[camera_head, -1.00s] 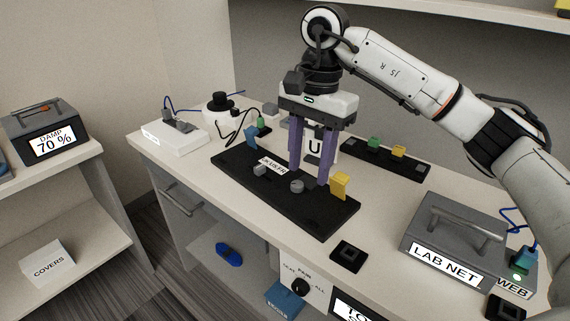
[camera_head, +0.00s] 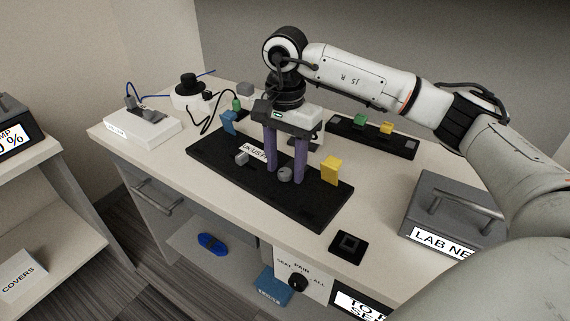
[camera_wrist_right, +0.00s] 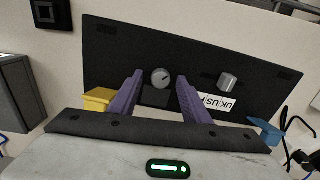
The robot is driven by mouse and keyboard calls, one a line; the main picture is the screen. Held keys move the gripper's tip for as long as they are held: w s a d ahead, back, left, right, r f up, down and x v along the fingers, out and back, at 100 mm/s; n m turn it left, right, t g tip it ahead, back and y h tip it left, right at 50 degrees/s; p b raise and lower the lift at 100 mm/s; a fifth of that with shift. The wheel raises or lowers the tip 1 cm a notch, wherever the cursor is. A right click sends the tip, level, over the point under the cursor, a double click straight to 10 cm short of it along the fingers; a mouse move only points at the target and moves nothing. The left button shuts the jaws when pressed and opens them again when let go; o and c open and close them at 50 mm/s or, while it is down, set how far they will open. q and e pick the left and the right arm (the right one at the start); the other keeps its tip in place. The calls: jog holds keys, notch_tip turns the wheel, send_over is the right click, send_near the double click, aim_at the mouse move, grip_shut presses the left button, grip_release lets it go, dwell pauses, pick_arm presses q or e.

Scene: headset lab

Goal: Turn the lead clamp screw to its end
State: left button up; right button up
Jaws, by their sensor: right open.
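A black board (camera_head: 222,170) lies on the bench and carries two grey knob-like screws. One grey screw (camera_head: 285,174) is at the right, close to my right gripper's fingers; it also shows in the wrist view (camera_wrist_right: 160,77). The other grey screw (camera_head: 241,158) is at the left, beside the UK/US label (camera_wrist_right: 216,102). Which one is the lead clamp screw I cannot tell. My right gripper (camera_head: 285,180) points down over the board, its purple fingers open. In the wrist view the right screw lies between and beyond the fingertips, with no visible contact. My left gripper is out of view.
A black socket pad (camera_head: 347,247) lies near the front edge. The grey LAB NET box (camera_head: 425,205) is at the right. A black strip (camera_head: 345,130) lies behind.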

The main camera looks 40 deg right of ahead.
jog(key=shift+f, duration=0.15)
jog(key=c, duration=1)
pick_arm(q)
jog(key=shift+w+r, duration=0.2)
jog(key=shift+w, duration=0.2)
pick_arm(e)
jog(key=shift+c, duration=0.2)
